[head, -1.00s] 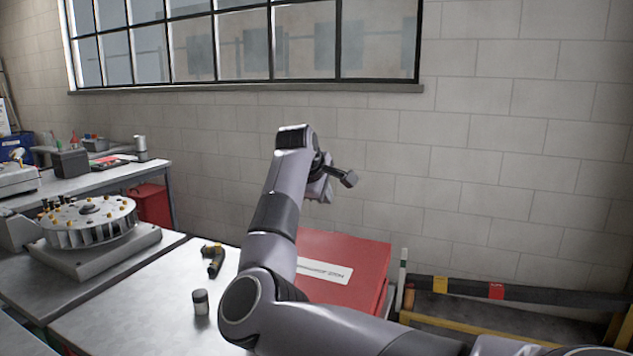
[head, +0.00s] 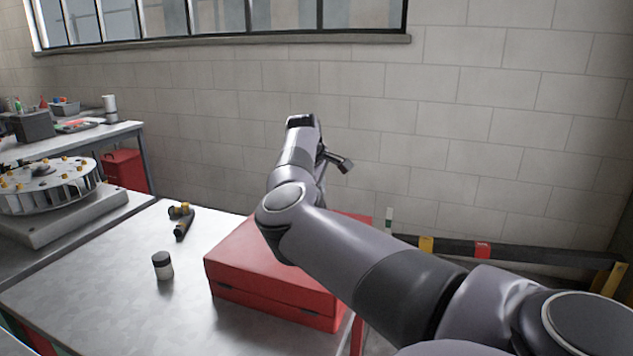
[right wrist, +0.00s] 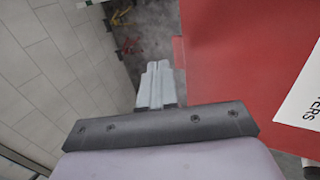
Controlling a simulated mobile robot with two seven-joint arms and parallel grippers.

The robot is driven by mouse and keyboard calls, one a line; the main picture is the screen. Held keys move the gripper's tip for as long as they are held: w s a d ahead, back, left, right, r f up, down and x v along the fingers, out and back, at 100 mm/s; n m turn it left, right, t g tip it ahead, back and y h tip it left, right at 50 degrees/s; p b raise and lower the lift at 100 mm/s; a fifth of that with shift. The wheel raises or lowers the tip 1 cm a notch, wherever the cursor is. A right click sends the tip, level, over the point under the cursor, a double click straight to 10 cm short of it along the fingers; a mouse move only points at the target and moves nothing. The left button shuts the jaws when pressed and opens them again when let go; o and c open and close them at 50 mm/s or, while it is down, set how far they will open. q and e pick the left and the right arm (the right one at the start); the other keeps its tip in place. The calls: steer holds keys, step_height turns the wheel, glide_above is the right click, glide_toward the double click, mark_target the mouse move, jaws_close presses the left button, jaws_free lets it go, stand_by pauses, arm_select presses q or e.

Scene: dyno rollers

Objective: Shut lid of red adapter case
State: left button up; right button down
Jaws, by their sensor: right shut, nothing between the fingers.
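The red adapter case (head: 285,303) sits on the metal bench, its front wall facing me. Its lid (head: 238,250) lies flat over the box, with a seam along the front. My right arm covers much of the lid, so I cannot tell whether it is fully down at the back. In the right wrist view the red lid (right wrist: 240,60) fills the right side, with part of a white label (right wrist: 305,95). My right gripper (right wrist: 157,66) is shut and empty, beside the lid's edge with a gap in that picture. My left gripper is not in view.
A small dark jar with a pale base (head: 162,266) and a black-and-yellow tool (head: 181,222) stand left of the case on the bench (head: 100,285). A round roller fixture (head: 45,185) is farther left. A brick wall (head: 450,120) stands behind.

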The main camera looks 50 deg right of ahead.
steer(key=shift+a+f+b+x, duration=0.15)
steer(key=shift+b+x, duration=0.3)
steer(key=shift+x, duration=0.55)
steer(key=shift+a+f+b+x, duration=0.15)
steer(key=shift+b+x, duration=0.25)
steer(key=shift+x, duration=0.65)
steer(key=shift+s+a, duration=0.1)
steer(key=shift+a, duration=0.05)
